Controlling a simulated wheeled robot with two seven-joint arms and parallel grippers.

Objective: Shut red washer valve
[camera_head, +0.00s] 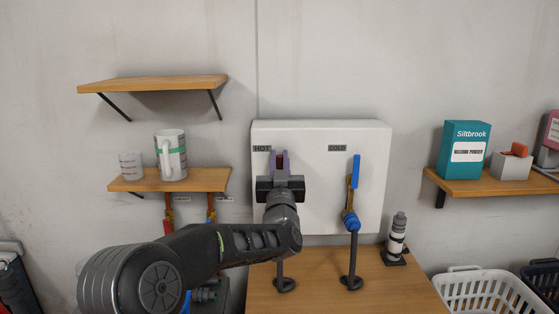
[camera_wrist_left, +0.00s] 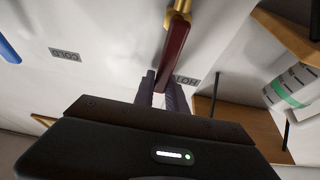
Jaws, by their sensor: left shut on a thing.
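The red washer valve handle shows in the wrist view (camera_wrist_left: 176,45) as a long dark red lever running from a brass valve body (camera_wrist_left: 181,10) to my gripper. In the head view only a small dark red part of it (camera_head: 279,160) shows under the HOT label; my gripper and forearm hide the valve body. The lever appears to point up, roughly along the pipe. My left gripper (camera_head: 279,159) is shut on the lever's free end, with its fingers on either side of it, as the wrist view also shows (camera_wrist_left: 163,88). My right gripper is not in view.
A blue-handled valve (camera_head: 356,172) stands upright under the COLD label, to the right on the same white box (camera_head: 310,205). A wooden counter (camera_head: 400,290) lies below, with a dark and white bottle-like object (camera_head: 397,236). A shelf with a mug (camera_head: 171,155) is left.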

